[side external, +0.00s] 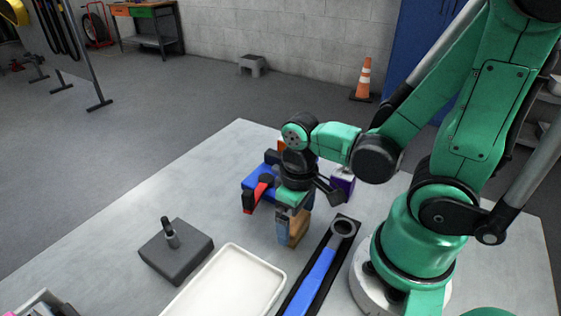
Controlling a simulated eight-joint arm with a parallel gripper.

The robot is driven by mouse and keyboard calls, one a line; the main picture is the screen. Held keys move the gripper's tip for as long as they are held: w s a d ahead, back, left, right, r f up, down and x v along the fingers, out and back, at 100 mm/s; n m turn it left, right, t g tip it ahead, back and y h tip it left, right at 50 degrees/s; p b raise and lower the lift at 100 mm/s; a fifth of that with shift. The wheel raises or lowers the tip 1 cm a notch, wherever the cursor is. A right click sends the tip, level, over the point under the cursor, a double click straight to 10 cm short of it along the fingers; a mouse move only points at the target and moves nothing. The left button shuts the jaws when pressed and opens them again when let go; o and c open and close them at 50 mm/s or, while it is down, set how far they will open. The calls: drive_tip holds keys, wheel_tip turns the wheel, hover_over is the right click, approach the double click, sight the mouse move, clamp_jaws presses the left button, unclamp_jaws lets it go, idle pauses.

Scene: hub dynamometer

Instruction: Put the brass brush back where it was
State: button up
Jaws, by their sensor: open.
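My gripper (290,222) is in the middle of the table, pointing down, with its jaws open. A tan, wood-coloured piece (299,230) shows right beside the fingers and is partly hidden by them. It may be the brass brush, but no bristles show and I cannot tell for sure. I cannot tell whether the fingers touch it.
Blue piece (252,181), red-and-black tool (256,193) and purple block (343,184) crowd around my gripper. In front are a white tray (273,268), a blue-handled wrench (318,275) in a black holder and a dark block (178,262) with a peg. The table's left far part is clear.

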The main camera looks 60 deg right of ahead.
sight(296, 220)
wheel_tip(296, 220, up, 12)
drive_tip(key=w+f+t, duration=0.1)
drive_tip(key=w+t, duration=0.6)
drive_tip(key=shift+w, duration=0.35)
